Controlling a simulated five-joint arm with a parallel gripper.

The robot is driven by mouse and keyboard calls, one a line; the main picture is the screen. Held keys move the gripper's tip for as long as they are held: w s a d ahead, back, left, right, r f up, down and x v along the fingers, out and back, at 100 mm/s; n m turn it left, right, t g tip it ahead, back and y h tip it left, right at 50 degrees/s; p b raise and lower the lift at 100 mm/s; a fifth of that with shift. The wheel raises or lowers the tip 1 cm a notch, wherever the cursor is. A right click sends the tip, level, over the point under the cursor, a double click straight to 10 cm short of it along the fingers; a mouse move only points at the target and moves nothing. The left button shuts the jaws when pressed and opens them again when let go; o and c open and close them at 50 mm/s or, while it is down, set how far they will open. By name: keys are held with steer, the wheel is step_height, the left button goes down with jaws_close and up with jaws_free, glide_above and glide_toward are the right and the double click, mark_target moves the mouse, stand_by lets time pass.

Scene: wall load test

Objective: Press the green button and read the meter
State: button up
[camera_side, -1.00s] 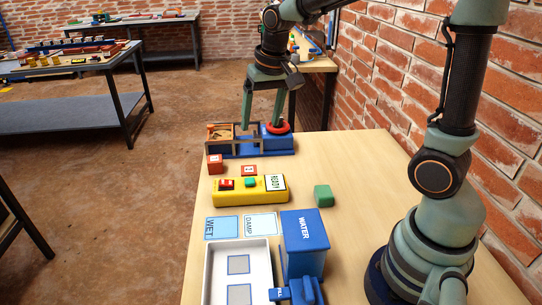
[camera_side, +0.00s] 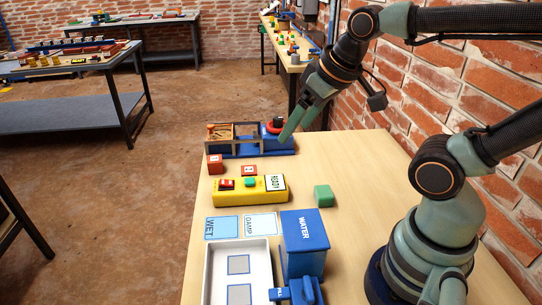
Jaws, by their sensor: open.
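A yellow box (camera_side: 222,197) lies on the near table. It carries a green button (camera_side: 250,182), a red switch (camera_side: 227,184) and a white panel reading READY (camera_side: 275,182) at its right end. I cannot make out any needle or number on the panel. My gripper (camera_side: 295,132) is open and empty, with its fingers pointing down and left. In the picture it is above and right of the yellow box, apart from the green button and by the right end of a blue device (camera_side: 240,149).
A red block (camera_side: 215,162) and a red-edged tile (camera_side: 249,170) lie behind the yellow box. A green block (camera_side: 324,195) is right of it. WET (camera_side: 222,228) and DAMP (camera_side: 261,225) cards, a white tray (camera_side: 207,274) and a blue WATER box (camera_side: 304,233) are nearer.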

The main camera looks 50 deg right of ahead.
jaws_close()
stand_by(1.5)
